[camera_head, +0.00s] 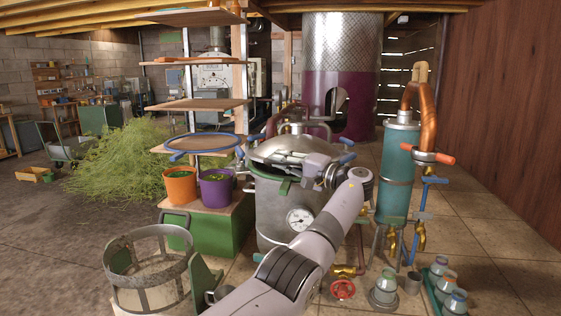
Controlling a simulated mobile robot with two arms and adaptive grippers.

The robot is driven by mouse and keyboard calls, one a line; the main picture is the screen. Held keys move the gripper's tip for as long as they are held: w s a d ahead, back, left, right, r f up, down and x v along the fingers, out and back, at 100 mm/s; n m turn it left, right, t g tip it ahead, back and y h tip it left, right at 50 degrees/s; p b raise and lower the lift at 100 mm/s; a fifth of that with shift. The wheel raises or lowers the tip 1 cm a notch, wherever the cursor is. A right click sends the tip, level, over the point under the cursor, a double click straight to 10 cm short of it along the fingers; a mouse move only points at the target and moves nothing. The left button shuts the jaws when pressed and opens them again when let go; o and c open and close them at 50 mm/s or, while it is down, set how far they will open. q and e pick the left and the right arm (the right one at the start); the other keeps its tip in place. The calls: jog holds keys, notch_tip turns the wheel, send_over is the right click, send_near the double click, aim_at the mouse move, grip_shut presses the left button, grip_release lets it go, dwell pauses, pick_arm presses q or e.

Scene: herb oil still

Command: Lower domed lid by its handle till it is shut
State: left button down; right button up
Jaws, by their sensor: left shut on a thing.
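The domed lid (287,147) is silvery metal and sits over the top of the round steel still pot (270,207), which has a dial gauge on its front. My left gripper (293,164) reaches in from the lower middle, in front of the lid. Its jaws are shut at the lid's near side, on what looks like the lid handle; the handle itself is mostly hidden by the gripper. My right gripper is not in view.
A blue ring (202,137), an orange bucket (179,188) and a purple bucket (216,190) are left of the pot. A teal condenser column (398,170) with a copper pipe stands close on the right. A mesh basket (125,262) is at front left.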

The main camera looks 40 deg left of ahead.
pick_arm(q)
jog(key=shift+r, duration=0.15)
jog(key=c, duration=1.6)
grip_release()
jog(key=shift+s+d+r, duration=0.1)
jog(key=shift+s, duration=0.05)
jog(key=shift+o, duration=0.2)
jog(key=w+d+f, duration=0.1)
jog(key=d, duration=1)
jog(key=shift+w+d+f, duration=0.2)
jog(key=shift+w+d, duration=0.1)
jog(key=shift+d, duration=0.1)
